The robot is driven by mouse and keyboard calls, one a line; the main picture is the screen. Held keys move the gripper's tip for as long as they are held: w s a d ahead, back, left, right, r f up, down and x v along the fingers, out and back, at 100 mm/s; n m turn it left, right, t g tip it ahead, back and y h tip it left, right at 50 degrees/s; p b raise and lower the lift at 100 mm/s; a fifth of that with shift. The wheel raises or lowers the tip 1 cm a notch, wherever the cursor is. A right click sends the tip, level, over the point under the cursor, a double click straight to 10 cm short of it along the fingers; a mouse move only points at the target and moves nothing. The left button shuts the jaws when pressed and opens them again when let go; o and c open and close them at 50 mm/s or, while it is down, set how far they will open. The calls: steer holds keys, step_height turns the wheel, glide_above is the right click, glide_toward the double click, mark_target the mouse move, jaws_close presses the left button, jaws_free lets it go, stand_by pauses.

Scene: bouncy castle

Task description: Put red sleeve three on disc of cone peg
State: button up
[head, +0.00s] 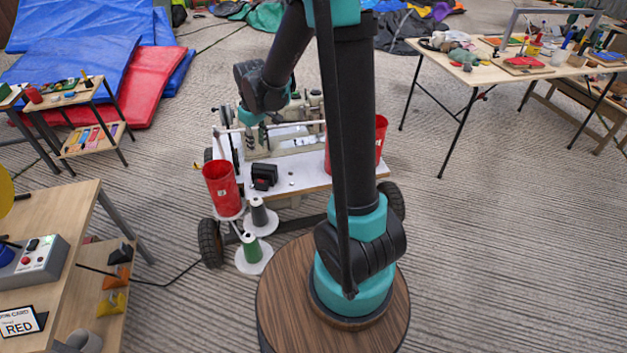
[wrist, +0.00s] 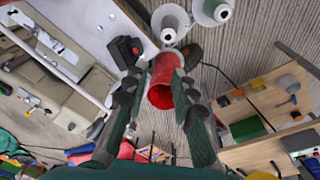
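A red, open-topped sleeve (head: 222,188) stands roughly upright at the left end of the white cart. It hides most of a white disc, whose rim shows under its lower end. In the wrist view the sleeve (wrist: 165,75) lies between the fingertips of my gripper (wrist: 161,82), which look closed against its sides. I cannot tell whether its lower end touches the disc. Beside it, a grey cone peg (head: 259,214) stands on a white disc, and a green cone peg (head: 250,248) on another. In the wrist view both pegs show beyond the sleeve.
The white cart (head: 300,182) carries a pale machine and a black box (head: 265,176). Another red sleeve (head: 381,135) is partly hidden behind my arm. Open floor lies at the right.

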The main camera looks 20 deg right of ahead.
steer(key=s+d+m+t, duration=0.1)
steer(key=s+d+m, duration=0.2)
steer(key=s+d, duration=0.3)
steer(key=s+d+m+t, duration=0.1)
steer(key=s+d+m, duration=0.2)
steer(key=s, duration=1.2)
steer(key=d, duration=0.3)
steer(key=shift+s+d+f+m, duration=0.2)
steer(key=shift+s+m, duration=0.1)
steer(key=shift+m, duration=0.1)
